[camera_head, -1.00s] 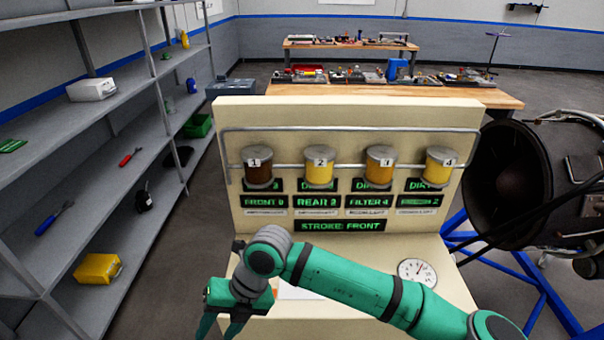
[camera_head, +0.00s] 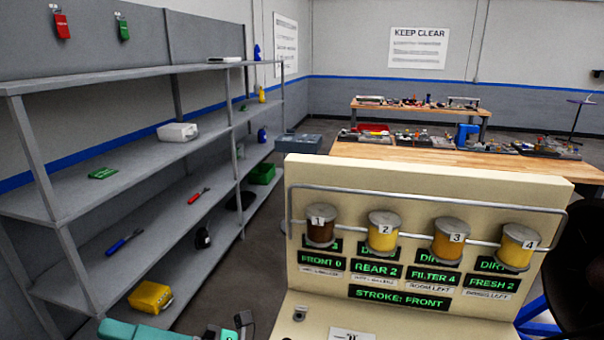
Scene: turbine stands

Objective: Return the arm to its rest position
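Parts of my green and dark arm (camera_head: 145,331) show at the bottom edge, left of the stand's front. Most of the arm is cut off below the picture. I cannot make out my gripper's fingers. The cream stand (camera_head: 420,185) fills the lower right. It bears a row of numbered cylinders, from the dark brown cylinder 1 (camera_head: 321,228) to the yellow cylinder 4 (camera_head: 517,250). Green-lit labels sit below them, with a "STROKE: FRONT" display (camera_head: 398,294) lowest. No gripper is seen touching the stand.
A grey shelf unit (camera_head: 65,218) stands at the left with a yellow bin (camera_head: 150,297), screwdrivers and a white box (camera_head: 177,132). A wooden workbench (camera_head: 450,160) stands behind the stand. Floor shows between shelf and stand. A dark round housing (camera_head: 580,245) is at the right edge.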

